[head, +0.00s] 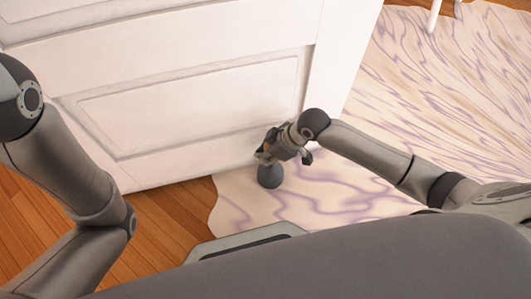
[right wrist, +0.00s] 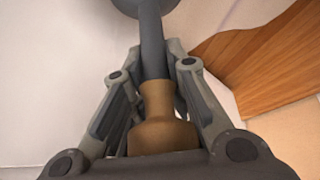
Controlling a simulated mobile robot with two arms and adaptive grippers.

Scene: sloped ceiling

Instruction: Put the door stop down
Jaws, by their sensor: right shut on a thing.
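The door stop (head: 270,176) shows in the head view as a grey, rounded base just below my right gripper (head: 268,154). My right gripper is shut on it, close in front of the white panelled door. In the right wrist view the door stop (right wrist: 166,118) has a tan, flared part between the fingers of my right gripper (right wrist: 158,58). A dark grey stem runs from it to a wide grey base at the top edge. I cannot tell whether the base touches the rug. My left arm is at the left of the head view, but its gripper is not visible.
The white panelled door (head: 190,100) fills the upper left. A cream rug with purple veins (head: 430,90) covers the floor at the right and under the door stop. Wooden floor (head: 160,215) shows at the lower left. A white leg (head: 434,15) stands at the top right.

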